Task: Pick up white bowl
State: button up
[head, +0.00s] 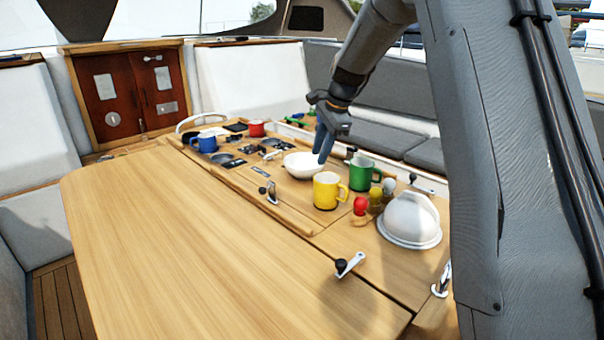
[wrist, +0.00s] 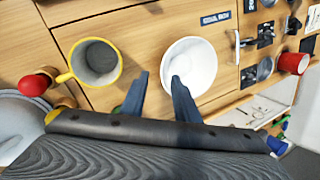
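The white bowl (head: 300,166) stands upright on the wooden table among the mugs, and it looks empty. In the wrist view the white bowl (wrist: 190,60) is just beyond and to the right of the fingertips. My gripper (head: 323,150) is at the bowl's right edge in the head view. In the wrist view my gripper (wrist: 160,78) is open with nothing between its fingers. One finger overlaps the bowl's rim in the picture and the other is outside it. I cannot tell whether they touch.
A yellow mug (head: 326,191) and a green mug (head: 362,173) stand close by. A white dome (head: 410,218) and small red and yellow knobs (head: 360,205) are to the right. Blue (head: 207,143) and red (head: 256,128) mugs stand farther back. The table's left half is clear.

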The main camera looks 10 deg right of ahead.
aim_at(312, 170)
jog(key=shift+w+p+x, duration=0.15)
jog(key=shift+p+x, duration=0.65)
jog(key=shift+x, duration=1.3)
jog(key=shift+w+p+x, duration=0.15)
jog(key=shift+p+x, duration=0.6)
jog(key=shift+x, duration=1.4)
jog(key=shift+a+r, duration=0.1)
jog(key=shift+r, duration=0.05)
grip_shut()
